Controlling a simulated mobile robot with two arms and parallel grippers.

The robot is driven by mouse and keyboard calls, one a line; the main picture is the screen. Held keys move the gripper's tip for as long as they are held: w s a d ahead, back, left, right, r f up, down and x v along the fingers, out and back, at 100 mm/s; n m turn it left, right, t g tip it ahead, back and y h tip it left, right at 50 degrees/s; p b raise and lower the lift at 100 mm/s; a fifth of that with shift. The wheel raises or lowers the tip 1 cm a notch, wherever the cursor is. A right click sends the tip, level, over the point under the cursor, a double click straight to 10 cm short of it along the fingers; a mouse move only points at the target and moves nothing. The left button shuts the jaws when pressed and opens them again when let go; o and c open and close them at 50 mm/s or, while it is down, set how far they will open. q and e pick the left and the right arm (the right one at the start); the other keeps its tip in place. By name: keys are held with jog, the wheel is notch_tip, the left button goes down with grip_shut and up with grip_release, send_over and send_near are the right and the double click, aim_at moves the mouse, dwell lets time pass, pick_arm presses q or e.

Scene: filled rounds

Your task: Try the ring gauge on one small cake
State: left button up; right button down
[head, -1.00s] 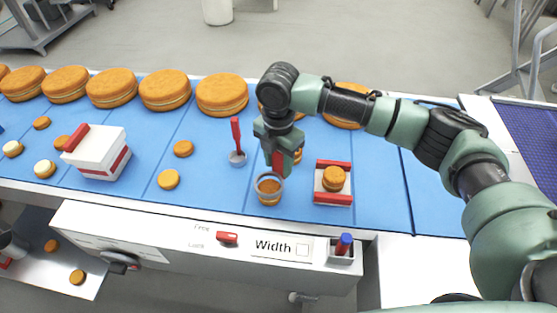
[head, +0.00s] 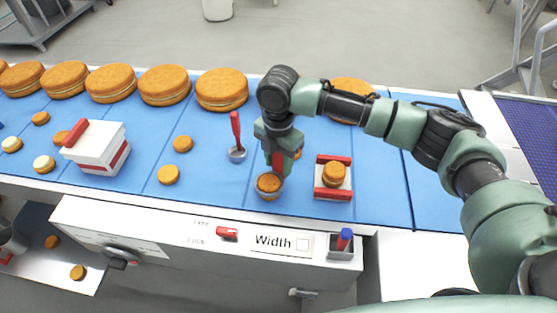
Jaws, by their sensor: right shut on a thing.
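My right gripper (head: 277,157) points down over the blue belt, shut on the red handle of the ring gauge (head: 270,196). The gauge's grey ring sits low around one small cake (head: 269,182), whose brown top shows inside the ring. Whether the ring touches the cake's side or the belt, I cannot tell. Other small cakes lie loose on the belt to the left, such as one brown cake (head: 169,175) and one pale-topped cake (head: 45,166). My left gripper is out of view.
A red-handled tool (head: 236,135) stands just left of my gripper. A small cake (head: 335,174) sits on a white block with red bars (head: 333,194) to the right. Large filled rounds (head: 222,90) line the far side. A white box (head: 95,150) stands left; a "Width" panel (head: 280,242) is in front.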

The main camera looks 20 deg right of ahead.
aim_at(279, 171)
jog(key=shift+f+b, duration=0.35)
jog(key=shift+f, duration=1.25)
jog(key=shift+r, duration=0.1)
dwell(1.0)
jog(key=shift+r+p, duration=4.85)
jog(key=shift+p, duration=0.45)
